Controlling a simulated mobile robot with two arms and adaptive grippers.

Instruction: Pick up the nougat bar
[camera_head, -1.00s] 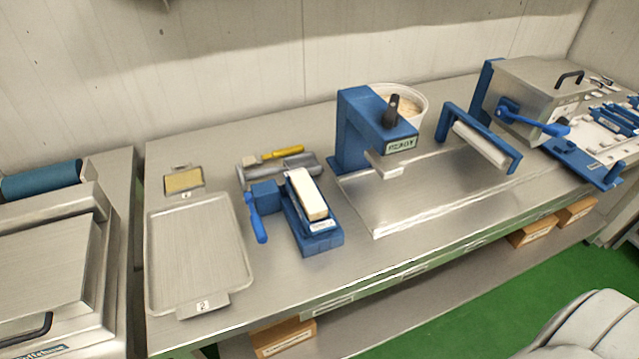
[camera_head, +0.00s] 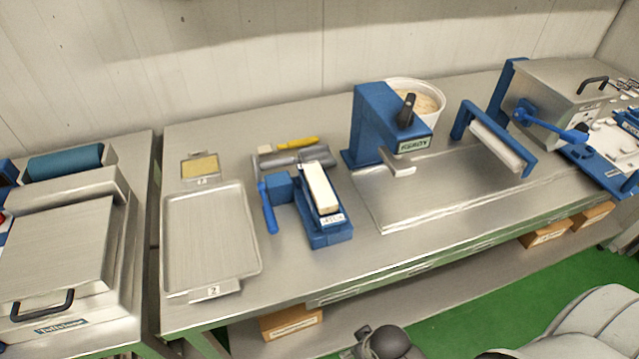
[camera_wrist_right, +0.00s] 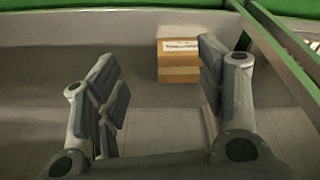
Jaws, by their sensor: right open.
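The nougat bar (camera_head: 321,188) is a long cream-white block. It lies on a blue fixture (camera_head: 328,234) with a blue side handle, on the steel table in the head view. In the right wrist view my right gripper (camera_wrist_right: 157,85) has its two fingers wide apart, with nothing between them. It faces the lower shelf and a cardboard box, and the nougat bar does not show there. Dark grey parts of my arm show at the bottom of the head view, below the table's front edge and well apart from the bar. My left gripper is not in view.
A steel tray (camera_head: 166,245) lies left of the fixture, a small yellow-filled tray (camera_head: 186,178) behind it. A blue press (camera_head: 370,130) and white bucket (camera_head: 435,88) stand to the right. A cardboard box (camera_wrist_right: 178,72) sits on the lower shelf. The table's front edge is clear.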

